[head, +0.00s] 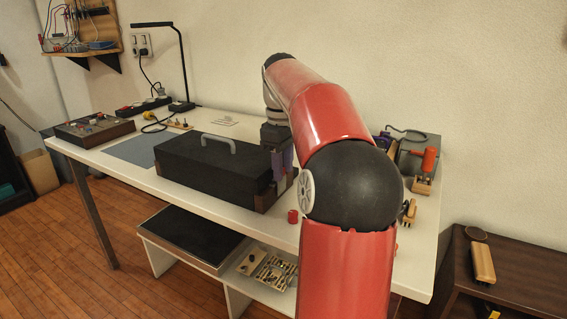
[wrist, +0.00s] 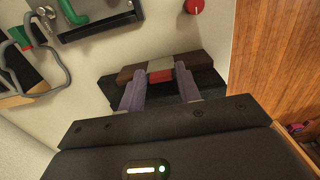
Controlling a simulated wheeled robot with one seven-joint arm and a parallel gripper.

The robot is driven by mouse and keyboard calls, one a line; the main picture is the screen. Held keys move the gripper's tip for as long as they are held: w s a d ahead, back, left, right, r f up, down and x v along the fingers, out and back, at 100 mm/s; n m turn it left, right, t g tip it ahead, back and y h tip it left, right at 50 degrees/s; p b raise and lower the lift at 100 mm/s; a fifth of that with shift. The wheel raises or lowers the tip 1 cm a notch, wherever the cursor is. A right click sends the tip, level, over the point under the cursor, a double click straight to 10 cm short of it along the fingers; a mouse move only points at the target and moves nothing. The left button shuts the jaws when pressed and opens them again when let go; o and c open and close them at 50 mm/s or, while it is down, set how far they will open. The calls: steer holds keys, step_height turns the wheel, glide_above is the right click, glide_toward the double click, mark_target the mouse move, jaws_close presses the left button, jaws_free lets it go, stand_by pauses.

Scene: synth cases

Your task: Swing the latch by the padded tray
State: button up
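A long black case-like tray (head: 206,172) with a grey handle and brown end parts lies on the white table in the head view. My gripper (head: 281,174), with purple fingers, points down at its right end. In the wrist view, the fingers of my gripper (wrist: 161,72) stand apart, with a small red piece (wrist: 160,76) between their tips. A grey piece sits beside it on a brown bar (wrist: 189,62) over a black block. The red piece may be the latch; I cannot tell whether the fingers touch it. My arm hides part of the table.
A red cylinder (head: 293,216) stands in front of the black tray. At the back right are a grey box (head: 411,152) and a red-handled tool (head: 425,160). A control box (head: 93,129) and a blue-grey mat (head: 130,150) lie at left. A dark-topped tray (head: 195,237) rests below.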

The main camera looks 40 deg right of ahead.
steer(key=shift+o, duration=1.4)
steer(key=shift+r, duration=0.15)
step_height(320, 180, up, 8)
steer(key=shift+f, duration=0.25)
steer(key=shift+a, duration=0.1)
steer(key=s+a+f+m+t+h, duration=0.1)
steer(key=s+a+f+t+h, duration=0.15)
steer(key=a, duration=1.35)
steer(key=s+a+f+m+t+y, duration=0.1)
steer(key=s+a+f, duration=0.3)
steer(key=s+f, duration=0.3)
steer(key=s+a+f+m+t+y, duration=0.1)
steer(key=s+a+f+m+t, duration=0.1)
steer(key=s+a+f, duration=0.3)
steer(key=s+f, duration=0.3)
steer(key=f, duration=0.1)
steer(key=shift+a+m, duration=0.15)
steer(key=shift+m, duration=0.15)
